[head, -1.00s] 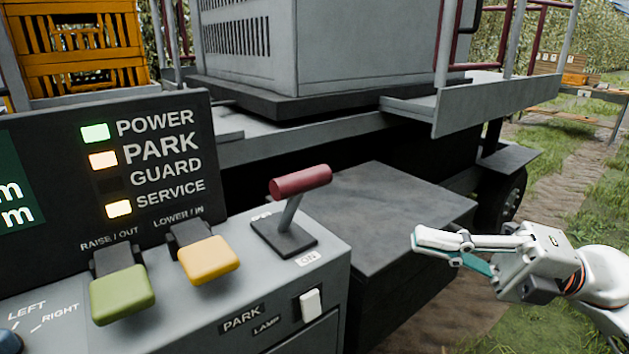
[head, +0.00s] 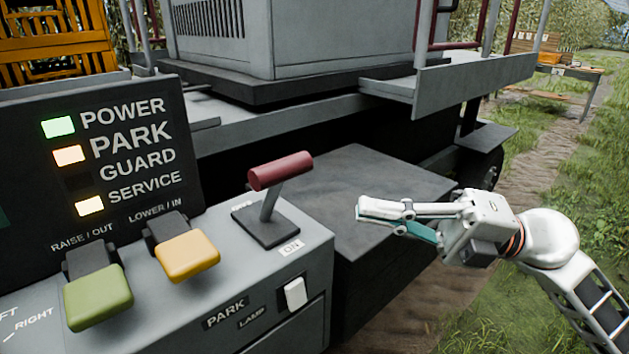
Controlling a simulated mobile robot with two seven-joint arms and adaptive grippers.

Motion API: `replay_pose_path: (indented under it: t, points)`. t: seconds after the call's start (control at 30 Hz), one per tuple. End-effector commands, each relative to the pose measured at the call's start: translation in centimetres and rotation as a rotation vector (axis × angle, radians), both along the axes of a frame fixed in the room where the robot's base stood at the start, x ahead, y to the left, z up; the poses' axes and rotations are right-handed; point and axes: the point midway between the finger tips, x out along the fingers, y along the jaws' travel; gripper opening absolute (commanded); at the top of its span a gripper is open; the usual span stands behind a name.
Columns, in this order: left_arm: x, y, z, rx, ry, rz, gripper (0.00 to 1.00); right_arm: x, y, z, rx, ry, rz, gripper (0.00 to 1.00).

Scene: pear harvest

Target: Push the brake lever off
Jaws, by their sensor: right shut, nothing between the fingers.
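The brake lever (head: 281,171) has a dark red grip on a grey stem. It stands on a dark base plate (head: 266,226) on the grey control console, with an "ON" label (head: 291,248) at the near end of the plate. The lever leans toward the upper right. The PARK light (head: 69,155) glows orange. My right gripper (head: 362,207) is shut and empty, to the right of the lever and apart from it, in front of the dark flat box. My left gripper is not in view.
A green paddle (head: 98,298) and a yellow paddle (head: 187,256) sit left of the lever. A white lamp switch (head: 295,292) is on the console front. A dark flat-topped box (head: 365,185) lies behind the gripper. Open grass and a path are at the right.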

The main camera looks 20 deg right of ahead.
Motion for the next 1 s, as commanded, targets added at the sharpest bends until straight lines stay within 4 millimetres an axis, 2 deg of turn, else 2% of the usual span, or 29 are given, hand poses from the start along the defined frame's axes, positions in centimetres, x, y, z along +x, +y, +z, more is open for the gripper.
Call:
replay_pose_path:
  t: [0.37,0.7,1.0]
  points:
    - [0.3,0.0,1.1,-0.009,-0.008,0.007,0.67,2.2,5.4,1.7,0.001,-0.009,0.002,0.00]
    - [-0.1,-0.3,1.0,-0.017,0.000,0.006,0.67,5.4,6.4,2.3,0.001,-0.002,0.000,0.00]
    - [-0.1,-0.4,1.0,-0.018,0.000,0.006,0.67,5.9,6.7,2.4,0.001,-0.001,0.001,0.00]
